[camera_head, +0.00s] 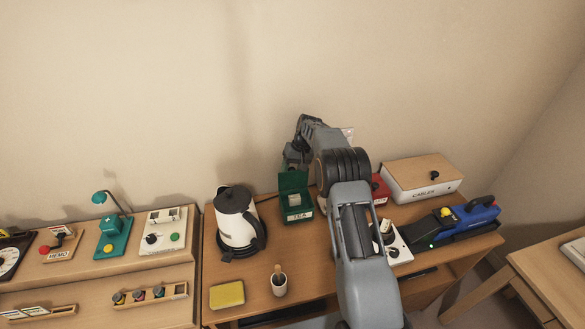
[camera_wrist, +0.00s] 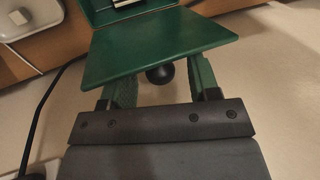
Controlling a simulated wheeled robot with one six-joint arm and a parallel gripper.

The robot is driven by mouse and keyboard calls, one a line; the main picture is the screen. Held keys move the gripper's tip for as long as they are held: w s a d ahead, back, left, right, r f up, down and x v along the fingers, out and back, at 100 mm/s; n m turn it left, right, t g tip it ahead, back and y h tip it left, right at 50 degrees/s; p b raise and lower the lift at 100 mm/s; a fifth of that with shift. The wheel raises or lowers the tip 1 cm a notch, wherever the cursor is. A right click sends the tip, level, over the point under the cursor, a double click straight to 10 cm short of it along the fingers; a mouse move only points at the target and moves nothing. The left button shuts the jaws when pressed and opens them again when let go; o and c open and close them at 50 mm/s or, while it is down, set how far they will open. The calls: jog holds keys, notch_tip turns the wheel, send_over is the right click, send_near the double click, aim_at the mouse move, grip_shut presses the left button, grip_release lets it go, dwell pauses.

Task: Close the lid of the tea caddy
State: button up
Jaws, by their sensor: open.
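The tea caddy (camera_head: 298,216) is a green box with a white TEA label, standing on the desk right of the kettle. Its green lid (camera_head: 292,182) stands raised at the back, so the caddy is open. In the wrist view the lid (camera_wrist: 155,45) fills the upper middle, with a round black knob (camera_wrist: 160,74) on its outer side. My gripper (camera_wrist: 163,82) is open, its two fingers on either side of the knob, behind the lid. Whether a finger touches the lid is unclear. In the head view my wrist is behind and above the lid; the fingertips are hidden.
A white kettle (camera_head: 236,222) stands left of the caddy. A red object (camera_head: 380,188), a white CABLES box (camera_head: 421,181) and a blue-and-black device (camera_head: 462,222) are to the right. A cup (camera_head: 279,286) and yellow sponge (camera_head: 227,295) lie in front. The wall is close behind.

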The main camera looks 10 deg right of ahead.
jog(key=shift+c, duration=0.5)
grip_shut()
